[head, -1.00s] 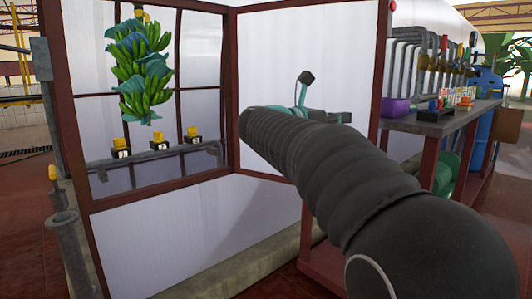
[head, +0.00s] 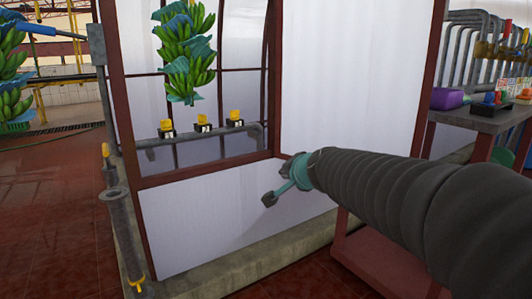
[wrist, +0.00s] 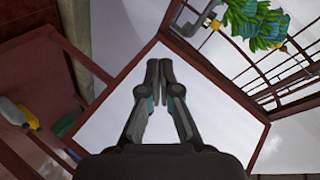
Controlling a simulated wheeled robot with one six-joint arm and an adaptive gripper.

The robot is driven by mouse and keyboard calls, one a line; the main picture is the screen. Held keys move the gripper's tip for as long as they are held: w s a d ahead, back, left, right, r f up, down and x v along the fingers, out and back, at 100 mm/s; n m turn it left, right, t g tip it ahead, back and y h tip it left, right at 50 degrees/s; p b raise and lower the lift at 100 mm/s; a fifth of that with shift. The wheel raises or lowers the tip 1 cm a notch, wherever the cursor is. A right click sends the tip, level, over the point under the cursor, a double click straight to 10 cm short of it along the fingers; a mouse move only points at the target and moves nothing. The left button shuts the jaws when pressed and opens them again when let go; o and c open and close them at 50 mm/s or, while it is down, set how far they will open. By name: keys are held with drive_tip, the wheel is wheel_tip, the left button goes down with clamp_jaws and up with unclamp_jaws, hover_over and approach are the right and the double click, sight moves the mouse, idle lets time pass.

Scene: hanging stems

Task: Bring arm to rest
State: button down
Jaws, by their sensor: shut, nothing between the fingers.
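My arm, in a black ribbed sleeve, reaches in from the right of the head view. At its end is a teal wrist part with a small dark tip, in front of the white lower panel (head: 215,218) of the booth. In the wrist view my gripper (wrist: 158,66) shows its two dark fingers close together, shut and empty. White panel surface lies behind the fingers there. No object is touching the fingers.
Green banana bunches hang behind the booth window (head: 188,58) and at the far left (head: 14,85). Several yellow-topped black units (head: 203,124) sit on a grey rail. A side table (head: 490,118) holds a purple container (head: 446,98). Red floor (head: 50,210) is open at left.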

drive_tip(key=s+d+f+n+g+h+p, duration=0.1)
drive_tip(key=s+d+f+n+g+p, duration=0.15)
drive_tip(key=s, duration=0.65)
drive_tip(key=s+d+f+n+g+h+p, duration=0.1)
drive_tip(key=s+d+f+n+g, duration=0.25)
drive_tip(key=s, duration=0.65)
drive_tip(key=s+d+f+n+g+h+p, duration=0.1)
drive_tip(key=s+d+f+n+g+p, duration=0.2)
drive_tip(key=s, duration=0.6)
drive_tip(key=shift+s+d+r+t+h+p, duration=0.1)
drive_tip(key=shift+s+d+r+t+p, duration=0.1)
drive_tip(key=shift+s+d+r+t, duration=0.3)
drive_tip(key=shift+s+d+r+t+h+p, duration=0.15)
drive_tip(key=shift+s+r+t, duration=0.1)
drive_tip(key=shift+s, duration=0.5)
drive_tip(key=shift+s+d+r+t+h+p, duration=0.1)
drive_tip(key=shift+s+d+r+t+p, duration=0.1)
drive_tip(key=shift+s+r+t, duration=0.3)
